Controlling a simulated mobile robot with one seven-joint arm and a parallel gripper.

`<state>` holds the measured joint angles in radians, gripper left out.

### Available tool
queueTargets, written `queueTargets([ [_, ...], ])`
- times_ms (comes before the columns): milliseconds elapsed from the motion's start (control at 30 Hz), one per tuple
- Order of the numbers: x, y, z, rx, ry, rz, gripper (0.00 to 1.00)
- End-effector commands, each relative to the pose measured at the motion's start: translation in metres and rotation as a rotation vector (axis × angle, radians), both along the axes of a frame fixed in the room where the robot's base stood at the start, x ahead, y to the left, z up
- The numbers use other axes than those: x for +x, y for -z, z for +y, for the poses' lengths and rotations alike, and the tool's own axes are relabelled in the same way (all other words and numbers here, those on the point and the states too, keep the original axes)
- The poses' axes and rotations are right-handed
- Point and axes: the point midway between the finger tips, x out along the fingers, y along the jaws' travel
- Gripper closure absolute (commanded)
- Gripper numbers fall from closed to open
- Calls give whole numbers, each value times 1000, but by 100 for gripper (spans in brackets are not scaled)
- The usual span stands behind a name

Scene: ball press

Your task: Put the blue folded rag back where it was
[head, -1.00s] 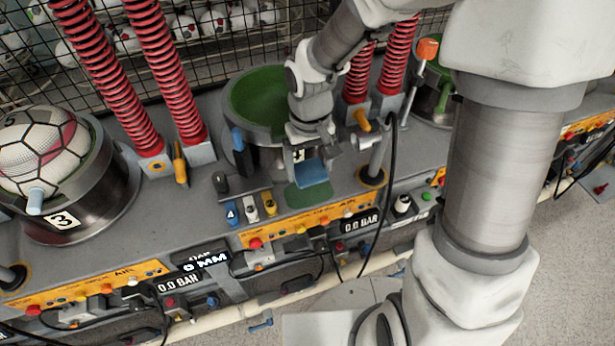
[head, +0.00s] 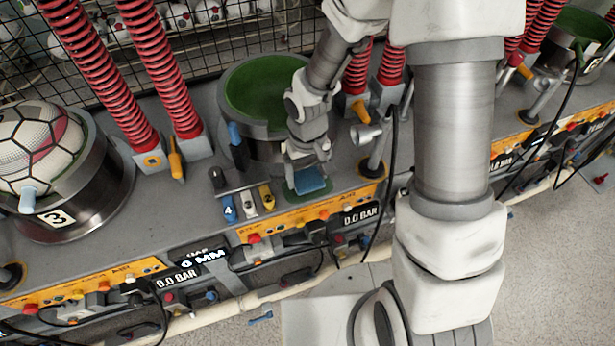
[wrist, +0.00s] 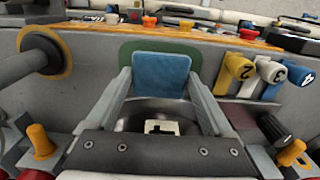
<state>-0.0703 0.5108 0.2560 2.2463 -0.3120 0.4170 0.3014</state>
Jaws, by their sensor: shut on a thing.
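The blue folded rag (wrist: 161,74) is held between the two fingers of my gripper (wrist: 160,88) in the wrist view. In the head view the rag (head: 309,180) shows just below my gripper (head: 307,168). It is over the green mat (wrist: 188,48) on the grey bench, and green shows around its edges. I cannot tell whether the rag touches the mat. The mat (head: 294,193) is mostly covered in the head view.
A press bowl with a green inside (head: 262,90) stands right behind my gripper. Blue, white and yellow levers (head: 248,205) are to the left. A metal post (head: 377,152) is to the right. An orange control strip (head: 320,212) runs along the bench's front edge.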

Motion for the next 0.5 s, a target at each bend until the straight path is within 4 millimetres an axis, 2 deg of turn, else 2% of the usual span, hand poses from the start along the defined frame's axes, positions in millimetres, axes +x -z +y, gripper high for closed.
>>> queueTargets([
  [100,-1,15,0,-1,0,2,66],
  [467,0,20,0,0,0,-1,66],
  [500,0,20,0,0,0,-1,12],
])
